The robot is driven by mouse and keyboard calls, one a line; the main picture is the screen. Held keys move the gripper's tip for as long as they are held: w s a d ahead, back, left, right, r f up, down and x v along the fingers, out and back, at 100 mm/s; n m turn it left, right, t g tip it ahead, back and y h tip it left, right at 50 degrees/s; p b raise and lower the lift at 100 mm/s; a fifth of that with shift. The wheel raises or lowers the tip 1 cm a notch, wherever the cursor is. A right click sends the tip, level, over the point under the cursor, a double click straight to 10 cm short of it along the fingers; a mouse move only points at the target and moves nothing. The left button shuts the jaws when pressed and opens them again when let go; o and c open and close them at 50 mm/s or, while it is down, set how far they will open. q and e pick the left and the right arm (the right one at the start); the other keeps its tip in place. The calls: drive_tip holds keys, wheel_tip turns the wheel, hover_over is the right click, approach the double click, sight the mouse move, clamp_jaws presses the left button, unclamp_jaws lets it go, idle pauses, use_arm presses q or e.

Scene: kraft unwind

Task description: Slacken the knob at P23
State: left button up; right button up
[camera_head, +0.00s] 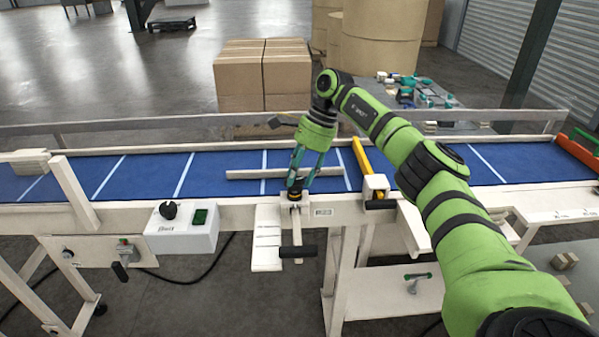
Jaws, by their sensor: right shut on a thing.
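The P23 label (322,212) is on the near rail of the conveyor, just right of a clamp with a dark knob (294,196). My right gripper (295,190) points down from above and is shut on this knob; its fingers hide most of it. A T-shaped bar with a black handle (298,251) sticks out toward me below the knob. My left gripper is not in view.
A blue conveyor belt (220,175) runs across, with a pale guide bar (270,173) behind the gripper and a yellow bar (362,158) to its right. A white control box (182,231) with a black dial is on the left. Cardboard boxes (262,75) stand behind.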

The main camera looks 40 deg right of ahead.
drive_tip(key=shift+s+f, duration=0.3)
drive_tip(key=shift+f, duration=0.5)
drive_tip(key=o, duration=1.2)
drive_tip(key=shift+g, duration=0.3)
drive_tip(key=shift+w, duration=0.15)
drive_tip(key=shift+d+r, duration=0.1)
drive_tip(key=shift+r, duration=0.15)
drive_tip(key=shift+w+d+r, duration=0.1)
drive_tip(key=shift+d+r, duration=0.05)
drive_tip(key=shift+r, duration=0.1)
drive_tip(key=v, duration=1.1)
drive_tip(key=shift+s+r, duration=0.2)
